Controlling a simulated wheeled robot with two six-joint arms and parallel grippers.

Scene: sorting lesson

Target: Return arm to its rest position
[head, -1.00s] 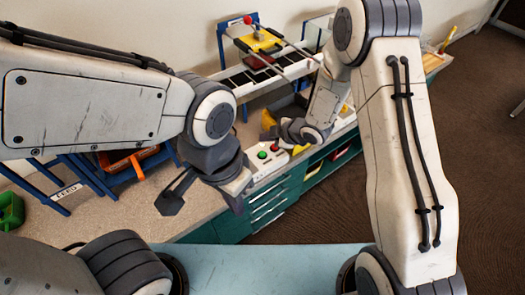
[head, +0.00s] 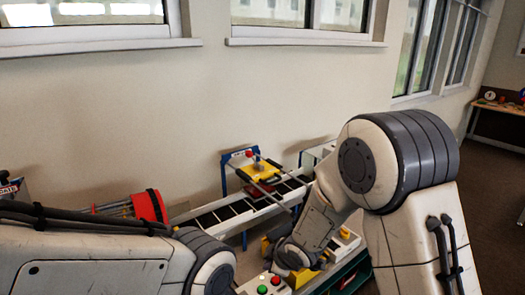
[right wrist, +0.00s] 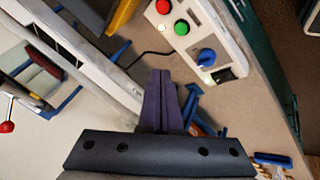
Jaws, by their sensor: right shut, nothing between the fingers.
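My right arm (head: 325,210) comes in from the right and reaches over the bench beside the conveyor. In the right wrist view my right gripper (right wrist: 162,82) has its two dark fingers together with nothing between them, above the bench top. In the head view the right gripper is mostly hidden behind its own wrist. My left arm (head: 90,268) crosses the lower left corner of the head view; its gripper is out of the picture.
A control box (right wrist: 205,45) with red and green buttons lies close to the right gripper. A conveyor (head: 238,213) with a yellow-topped fixture (head: 262,172) stands against the wall. A red cylindrical thing (head: 155,205) is at the left. Windows are above.

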